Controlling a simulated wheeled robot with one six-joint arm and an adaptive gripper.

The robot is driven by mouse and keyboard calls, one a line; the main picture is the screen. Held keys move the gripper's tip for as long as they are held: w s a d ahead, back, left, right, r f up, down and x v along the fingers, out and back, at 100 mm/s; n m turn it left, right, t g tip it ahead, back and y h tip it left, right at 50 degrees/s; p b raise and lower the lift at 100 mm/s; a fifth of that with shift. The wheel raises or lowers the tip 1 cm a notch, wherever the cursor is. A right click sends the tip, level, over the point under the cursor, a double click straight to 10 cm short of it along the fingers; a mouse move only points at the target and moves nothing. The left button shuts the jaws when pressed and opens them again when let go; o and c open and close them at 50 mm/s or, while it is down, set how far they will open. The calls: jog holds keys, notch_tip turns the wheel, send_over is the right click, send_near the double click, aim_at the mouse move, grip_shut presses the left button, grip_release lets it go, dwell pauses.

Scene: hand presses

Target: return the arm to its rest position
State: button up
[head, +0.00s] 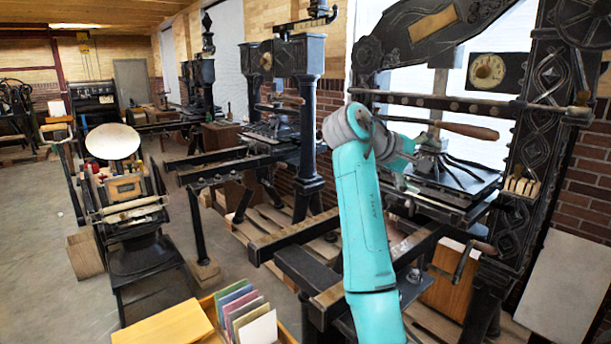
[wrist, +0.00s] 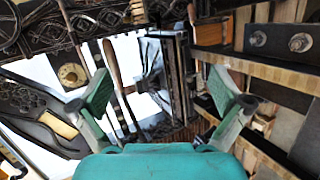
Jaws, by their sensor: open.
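My turquoise arm (head: 362,215) rises from the bottom of the head view and bends over at a grey joint, in front of the nearest hand press. My gripper (wrist: 168,92) shows in the wrist view with its two fingers spread wide apart and nothing between them. In the head view the gripper is hidden or too small to make out behind the arm's bend. In the wrist view the press parts appear tilted beyond the fingers, with a wooden handle (wrist: 117,68) seen between them.
The nearest black press (head: 542,130) stands close on the right, with its wooden-handled bar (head: 467,130) near my arm. Another press (head: 309,130) stands behind. A box of coloured boards (head: 240,310) is at the front. Floor (head: 50,270) is clear at the left.

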notch_tip(320, 180, down, 30)
jog(key=n+t+y, duration=0.2)
jog(key=n+t, duration=0.1)
jog(key=t, duration=0.1)
jog(key=s+a+f+t+y, duration=0.1)
jog(key=s+f+y, duration=0.1)
jog(key=s+f, duration=0.7)
jog(key=s+a+f+t+y, duration=0.2)
jog(key=s+f, duration=0.6)
jog(key=f, duration=0.4)
jog(key=s+a+f+m+t+y, duration=0.1)
jog(key=s+a+f+y, duration=0.15)
jog(key=s, duration=1.05)
jog(key=s+a+f+m+y, duration=0.1)
jog(key=s+f+y, duration=0.15)
jog(key=s, duration=1.05)
jog(key=s+r+m+t, duration=0.1)
jog(key=s+r+m, duration=0.1)
jog(key=s+r, duration=0.5)
jog(key=s+r+m, duration=0.3)
jog(key=s+r, duration=0.4)
jog(key=s, duration=0.5)
jog(key=shift+s+a+m+t+y, duration=0.3)
jog(key=shift+s+a+t, duration=0.05)
jog(key=shift+a+t, duration=0.05)
